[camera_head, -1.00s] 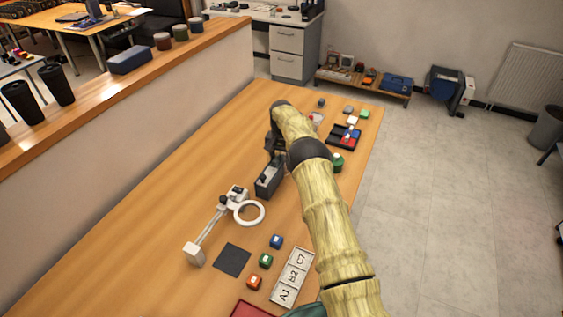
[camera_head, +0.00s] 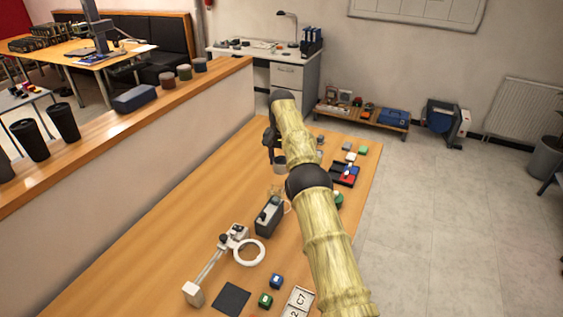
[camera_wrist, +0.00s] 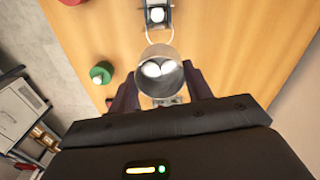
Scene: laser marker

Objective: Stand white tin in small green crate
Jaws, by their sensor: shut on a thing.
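The white tin (camera_wrist: 160,72) is a pale, shiny cylinder between my fingers in the wrist view. In the head view the tin (camera_head: 279,164) hangs under the dark fingers, above the far part of the wooden table. My gripper (camera_wrist: 161,86) is shut on it. Two bright round spots show inside its rim; I cannot tell whether they are contents or reflections. My arm hides part of the table. I cannot make out the small green crate in either current view.
A dark box-shaped device (camera_head: 269,217) and a white ring on a stand (camera_head: 249,252) are on the table. A dark tray (camera_head: 345,175) and small blocks lie at the far right. A raised ledge (camera_head: 190,83) borders the left. The table's left middle is clear.

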